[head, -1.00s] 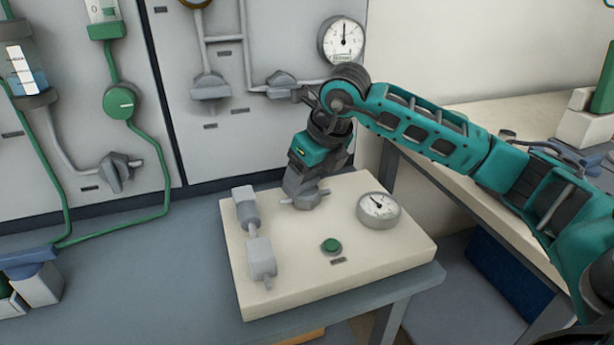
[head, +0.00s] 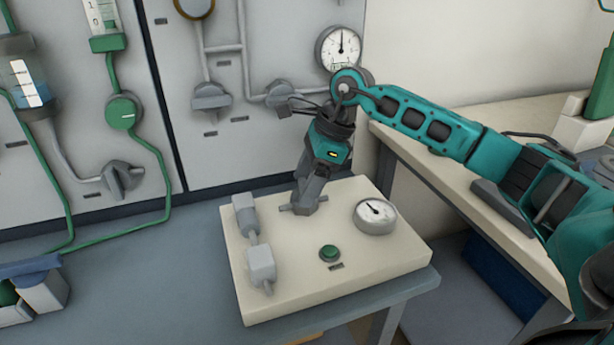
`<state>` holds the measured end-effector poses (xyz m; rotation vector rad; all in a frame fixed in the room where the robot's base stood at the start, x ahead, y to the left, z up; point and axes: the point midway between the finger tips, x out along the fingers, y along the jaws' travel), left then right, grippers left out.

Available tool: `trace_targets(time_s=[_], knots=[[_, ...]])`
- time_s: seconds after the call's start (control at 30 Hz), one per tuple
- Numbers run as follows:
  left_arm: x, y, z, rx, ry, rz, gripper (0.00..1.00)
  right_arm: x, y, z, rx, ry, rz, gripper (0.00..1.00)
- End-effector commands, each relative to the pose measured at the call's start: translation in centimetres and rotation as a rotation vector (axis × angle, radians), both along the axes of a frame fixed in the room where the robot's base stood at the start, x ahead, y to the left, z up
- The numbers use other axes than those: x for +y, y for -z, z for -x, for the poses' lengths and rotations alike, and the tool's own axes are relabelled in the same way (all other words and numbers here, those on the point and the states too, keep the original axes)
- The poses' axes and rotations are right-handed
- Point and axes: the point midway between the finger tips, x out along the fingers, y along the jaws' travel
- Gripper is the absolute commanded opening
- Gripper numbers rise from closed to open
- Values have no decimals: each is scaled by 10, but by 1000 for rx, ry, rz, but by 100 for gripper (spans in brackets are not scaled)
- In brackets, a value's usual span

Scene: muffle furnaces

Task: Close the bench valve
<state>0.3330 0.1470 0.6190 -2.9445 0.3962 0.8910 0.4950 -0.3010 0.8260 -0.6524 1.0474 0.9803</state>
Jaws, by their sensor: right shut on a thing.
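The bench valve (head: 289,208) sits at the back of a cream box (head: 300,288) on the bench. Only a small grey end of it shows; the rest is hidden by my right gripper (head: 305,207). The right gripper points down and is shut on the valve's handle. How far the handle is turned cannot be told. A round gauge (head: 376,215) and a green button (head: 330,252) are on the same box, to the right and in front. My left gripper is not in view.
Two grey fittings joined by a rod (head: 261,263) stand on the box's left side. Behind is a grey wall panel with grey valves (head: 211,98), a green dial (head: 123,111) and a gauge (head: 339,47).

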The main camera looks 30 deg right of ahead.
Motion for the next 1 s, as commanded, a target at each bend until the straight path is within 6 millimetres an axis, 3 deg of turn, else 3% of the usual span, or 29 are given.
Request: trace_targets(time_s=[0.4,0.97,1.0], knots=[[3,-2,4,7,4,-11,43,-1,-1,-2,-2,-203,1,42],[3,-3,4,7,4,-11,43,-1,-1,-2,-4,-236,3,42],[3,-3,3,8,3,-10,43,-1,-1,-2,-4,-236,3,73]])
